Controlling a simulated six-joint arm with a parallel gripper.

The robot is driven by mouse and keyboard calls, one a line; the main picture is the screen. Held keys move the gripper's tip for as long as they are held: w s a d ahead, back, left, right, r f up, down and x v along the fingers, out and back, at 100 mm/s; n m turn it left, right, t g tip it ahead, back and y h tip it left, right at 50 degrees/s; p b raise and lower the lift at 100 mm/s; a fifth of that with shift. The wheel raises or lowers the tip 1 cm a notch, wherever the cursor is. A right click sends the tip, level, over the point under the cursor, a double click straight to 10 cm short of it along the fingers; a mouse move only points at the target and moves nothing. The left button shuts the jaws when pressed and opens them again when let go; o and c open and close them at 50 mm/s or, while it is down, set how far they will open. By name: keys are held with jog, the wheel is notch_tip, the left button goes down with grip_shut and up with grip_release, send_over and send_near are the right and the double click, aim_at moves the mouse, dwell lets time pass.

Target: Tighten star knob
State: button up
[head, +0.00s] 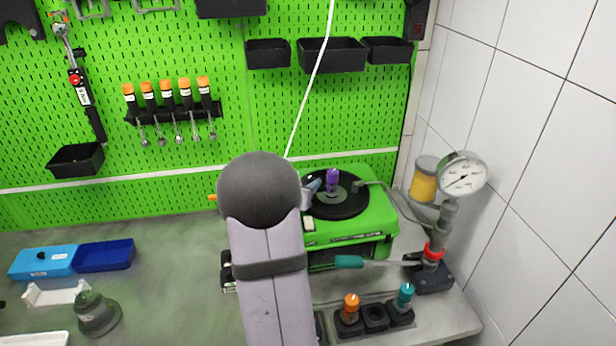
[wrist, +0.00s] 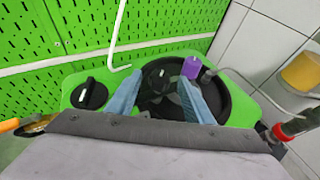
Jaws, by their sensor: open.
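A green pump unit (head: 380,221) with a round black top (head: 350,207) stands on the bench. In the wrist view the black top (wrist: 238,104) lies below my gripper (wrist: 160,108). My gripper is open, with its two blue-grey fingers spread over the black top. A dark knob-like part with a small light mark (wrist: 158,73) shows between and beyond the fingertips; I cannot tell for sure whether it is the star knob. In the head view my arm hides most of my gripper (head: 312,190). Contact between fingers and knob cannot be told.
A purple fitting (head: 333,180) stands upright on the black top, close to the right finger. A second black knob (wrist: 89,94) sits left. A pressure gauge (head: 463,175) and a teal-handled lever (head: 349,262) are at right. The green pegboard (head: 180,60) rises behind.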

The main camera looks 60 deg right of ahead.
aim_at(308, 179)
jog(key=shift+p+x, duration=0.7)
jog(key=shift+x, duration=1.2)
jog(key=c, duration=1)
